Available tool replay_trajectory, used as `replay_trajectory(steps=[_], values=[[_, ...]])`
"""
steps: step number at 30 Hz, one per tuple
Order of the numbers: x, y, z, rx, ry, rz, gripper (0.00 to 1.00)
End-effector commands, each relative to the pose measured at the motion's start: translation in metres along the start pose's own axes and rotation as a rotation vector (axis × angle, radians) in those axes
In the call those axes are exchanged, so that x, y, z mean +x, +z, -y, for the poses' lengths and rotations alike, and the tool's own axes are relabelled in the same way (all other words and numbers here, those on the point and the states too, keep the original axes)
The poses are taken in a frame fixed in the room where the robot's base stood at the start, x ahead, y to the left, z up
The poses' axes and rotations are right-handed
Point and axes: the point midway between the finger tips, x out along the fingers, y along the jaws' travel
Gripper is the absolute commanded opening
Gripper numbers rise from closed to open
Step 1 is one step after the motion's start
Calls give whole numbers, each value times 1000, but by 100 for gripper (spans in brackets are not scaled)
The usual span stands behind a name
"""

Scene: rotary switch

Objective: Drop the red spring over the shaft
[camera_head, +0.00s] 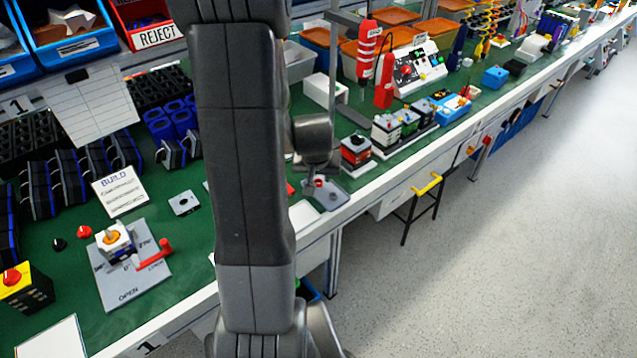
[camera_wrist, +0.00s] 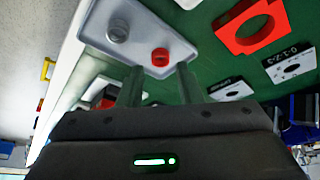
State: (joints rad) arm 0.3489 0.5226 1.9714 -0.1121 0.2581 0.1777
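The red spring (camera_wrist: 160,57), a small red ring, sits on a pale grey tray (camera_wrist: 178,22) in the wrist view. My gripper (camera_wrist: 160,69) is open, its two fingertips apart on either side of the red spring. I cannot tell whether they touch it. A grey round part (camera_wrist: 118,30) lies beside it on the tray. In the head view the tray (camera_head: 334,197) is near the bench's front edge, under my gripper (camera_head: 314,186). The shaft (camera_head: 112,232) seems to stand upright in a switch body with an orange top, on a grey fixture plate (camera_head: 125,285) at the left.
A red clamp handle (camera_head: 155,254) sticks out on the fixture plate. A red square part with a round hole (camera_wrist: 250,25) and a label plate (camera_wrist: 290,66) lie near the tray. My arm hides the middle of the bench in the head view. A yellow-black box (camera_head: 25,288) stands at the front left.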

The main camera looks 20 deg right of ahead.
Motion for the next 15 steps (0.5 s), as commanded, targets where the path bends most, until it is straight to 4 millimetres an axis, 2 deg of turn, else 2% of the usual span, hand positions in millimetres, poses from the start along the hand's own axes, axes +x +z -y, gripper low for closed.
replay_trajectory(steps=[6,15], values=[[25,0,0,0,0,1,32],[30,0,0,0,0,-2,32]])
